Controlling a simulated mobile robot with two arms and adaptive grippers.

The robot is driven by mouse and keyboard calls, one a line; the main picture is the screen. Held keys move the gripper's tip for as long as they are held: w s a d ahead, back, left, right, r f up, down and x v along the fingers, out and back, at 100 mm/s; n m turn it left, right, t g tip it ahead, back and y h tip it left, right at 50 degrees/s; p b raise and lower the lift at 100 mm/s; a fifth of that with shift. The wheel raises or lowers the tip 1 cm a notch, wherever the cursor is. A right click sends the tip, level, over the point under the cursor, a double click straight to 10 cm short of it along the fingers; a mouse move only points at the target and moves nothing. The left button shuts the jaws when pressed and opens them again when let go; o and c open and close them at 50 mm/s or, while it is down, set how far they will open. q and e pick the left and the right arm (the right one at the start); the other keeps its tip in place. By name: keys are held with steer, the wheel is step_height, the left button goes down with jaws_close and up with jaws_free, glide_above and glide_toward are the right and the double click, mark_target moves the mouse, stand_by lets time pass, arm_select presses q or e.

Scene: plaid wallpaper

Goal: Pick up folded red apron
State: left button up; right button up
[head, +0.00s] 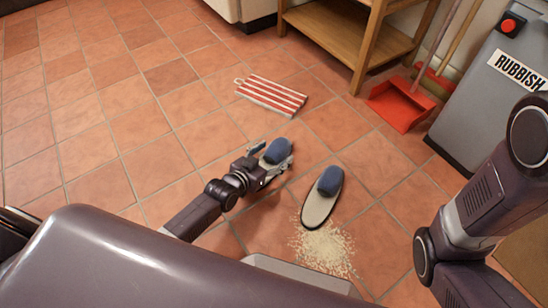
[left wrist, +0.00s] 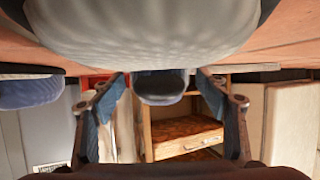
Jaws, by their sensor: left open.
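The folded apron (head: 272,95) is a flat red-and-white striped cloth with a small loop at its left end. It lies on the tiled floor beyond my left gripper. My left gripper (head: 277,156) is low over the floor, open, with a blue-topped slipper (head: 277,151) at its fingers. In the left wrist view the slipper's blue top (left wrist: 160,87) shows between the open fingers (left wrist: 162,100), and its pale sole fills the top. I cannot tell whether the fingers touch it. The apron cannot be made out in that view. My right gripper is out of view.
Another grey slipper with a blue top (head: 328,182) lies to the right, beside spilled pale grains (head: 325,248). A red dustpan (head: 400,103), a wooden shelf (head: 335,35) and a grey rubbish bin (head: 490,95) stand at the back right. Floor left of the apron is clear.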

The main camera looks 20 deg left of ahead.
arm_select(q)
steer(key=c, duration=1.2)
steer(key=shift+c, duration=0.5)
steer(key=shift+r, duration=0.1)
